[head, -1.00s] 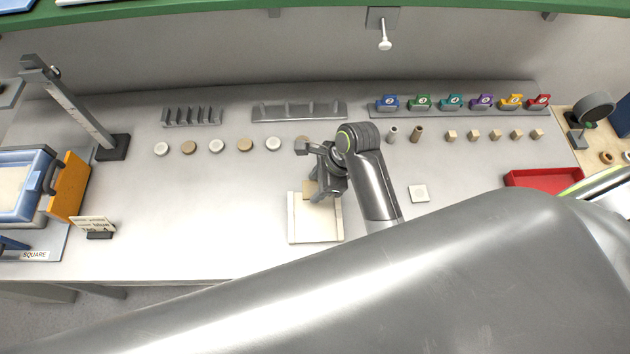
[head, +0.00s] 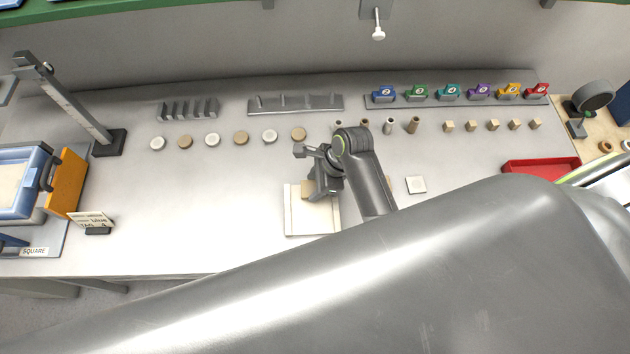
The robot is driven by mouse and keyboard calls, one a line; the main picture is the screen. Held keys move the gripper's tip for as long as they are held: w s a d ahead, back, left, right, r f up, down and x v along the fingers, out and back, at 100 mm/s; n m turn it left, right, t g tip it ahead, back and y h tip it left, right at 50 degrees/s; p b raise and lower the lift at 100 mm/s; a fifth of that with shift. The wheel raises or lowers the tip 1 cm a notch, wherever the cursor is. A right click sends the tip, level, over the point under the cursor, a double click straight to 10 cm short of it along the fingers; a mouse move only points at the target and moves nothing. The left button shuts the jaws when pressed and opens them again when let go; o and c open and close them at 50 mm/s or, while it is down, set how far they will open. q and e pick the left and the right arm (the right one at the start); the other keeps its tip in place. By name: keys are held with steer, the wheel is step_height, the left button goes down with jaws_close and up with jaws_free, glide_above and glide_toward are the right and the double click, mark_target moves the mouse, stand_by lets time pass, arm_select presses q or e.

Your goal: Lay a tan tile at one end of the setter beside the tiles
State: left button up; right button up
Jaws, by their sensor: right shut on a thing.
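The setter (head: 296,226) is a cream, square, flat plate on the bench, left of the picture's middle line. My right gripper (head: 315,192) is over the setter's far part, pointing down, shut on a tan tile (head: 307,188). The tile shows at the far edge of the setter, partly covered by the fingers. I cannot tell whether it touches the setter. Pale surfaces lie on the setter, but single tiles there are hard to make out. A separate pale square piece (head: 416,185) lies on the bench to the right. My left gripper is not in view.
A row of white and tan discs (head: 241,138) lies behind the setter. Grey racks (head: 296,104), small cylinders (head: 414,126) and tan cubes (head: 492,125) stand farther back. A red tray (head: 540,167) is at right, a sign (head: 92,221) at left.

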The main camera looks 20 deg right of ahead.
steer(key=shift+a+f, duration=0.1)
steer(key=shift+f+b, duration=0.55)
steer(key=shift+f, duration=0.75)
steer(key=shift+f, duration=0.4)
steer(key=o, duration=1.1)
steer(key=shift+c, duration=0.2)
steer(key=shift+r, duration=0.1)
steer(key=v, duration=1.7)
steer(key=shift+d, duration=0.2)
